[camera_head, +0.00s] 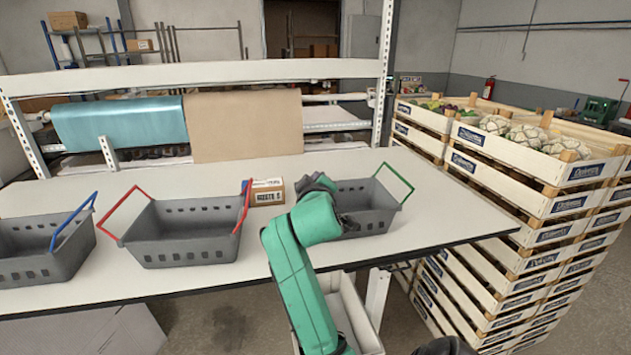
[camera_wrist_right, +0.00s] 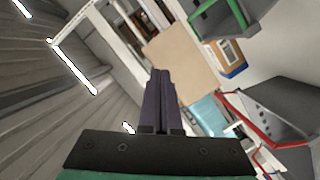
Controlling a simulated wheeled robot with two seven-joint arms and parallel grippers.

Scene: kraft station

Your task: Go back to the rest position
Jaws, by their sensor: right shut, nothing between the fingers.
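My right arm, green, reaches up over the front edge of the table. My right gripper (camera_head: 345,222) is in front of the basket with green handles (camera_head: 372,205) and partly hides it. In the right wrist view the two dark fingers of the gripper (camera_wrist_right: 160,75) lie together, with nothing between them. My left gripper does not show in either view.
The white table (camera_head: 440,215) also bears a grey basket with red handles (camera_head: 185,250), one with blue handles (camera_head: 45,260) and a small cardboard box (camera_head: 267,191). Stacked wooden crates (camera_head: 530,205) stand close on the right. The table's right end is bare.

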